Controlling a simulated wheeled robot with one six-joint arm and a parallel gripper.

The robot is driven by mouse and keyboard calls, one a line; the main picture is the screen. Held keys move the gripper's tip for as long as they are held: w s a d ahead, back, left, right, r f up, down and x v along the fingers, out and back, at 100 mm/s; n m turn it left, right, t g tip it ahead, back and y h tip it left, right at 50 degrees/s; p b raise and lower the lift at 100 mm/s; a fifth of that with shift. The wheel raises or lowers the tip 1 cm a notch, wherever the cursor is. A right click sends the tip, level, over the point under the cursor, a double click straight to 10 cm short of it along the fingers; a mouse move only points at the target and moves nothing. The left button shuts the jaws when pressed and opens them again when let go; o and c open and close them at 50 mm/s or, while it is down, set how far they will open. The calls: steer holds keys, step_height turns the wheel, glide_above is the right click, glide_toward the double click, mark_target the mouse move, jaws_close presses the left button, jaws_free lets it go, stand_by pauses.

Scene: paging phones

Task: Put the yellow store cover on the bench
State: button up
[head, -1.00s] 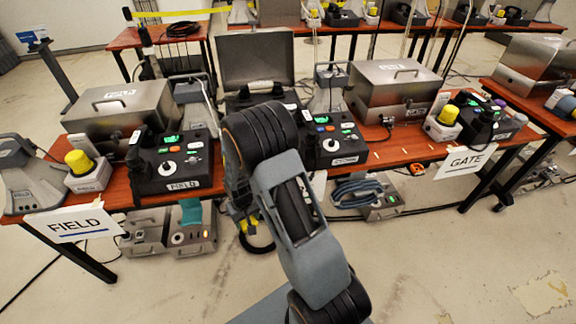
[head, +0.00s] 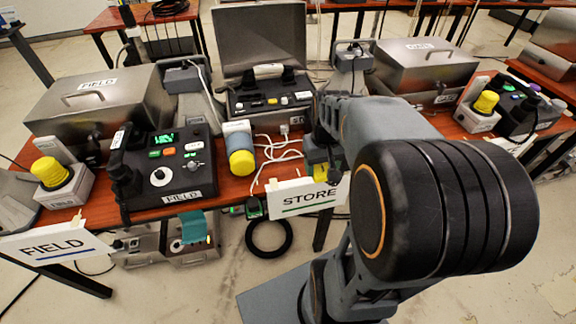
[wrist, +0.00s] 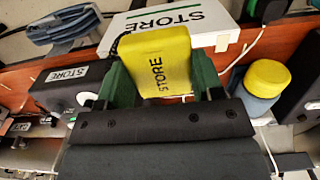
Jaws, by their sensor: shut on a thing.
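The yellow store cover (wrist: 157,65), marked STORE, is held between the green fingers of my gripper (wrist: 160,85) in the wrist view. In the head view a small part of the cover (head: 322,173) shows beside the STORE sign, below my gripper (head: 322,150). It is at the front edge of the red-brown bench (head: 215,187); the frames do not show whether it touches the bench. The grey STORE unit (wrist: 68,88) is left of the cover in the wrist view. My arm hides it in the head view.
The FIELD phone (head: 165,165) is further left. The STORE sign (head: 305,197) hangs at the front edge. Bare bench shows between the FIELD phone and the sign.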

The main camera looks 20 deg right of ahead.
steer(key=w+a+f, duration=0.1)
steer(key=w+f, duration=0.3)
steer(key=w, duration=0.4)
steer(key=b, duration=0.2)
glide_above(292, 170)
steer(key=f, duration=0.5)
steer(key=shift+s+a, duration=0.1)
steer(key=shift+s, duration=0.25)
steer(key=shift+w+f, duration=0.2)
steer(key=shift+f, duration=0.05)
steer(key=shift+w+f+b, duration=0.1)
steer(key=shift+f+b, duration=0.2)
steer(key=shift+f, duration=1.25)
steer(key=shift+f, duration=0.2)
steer(key=o, duration=0.9)
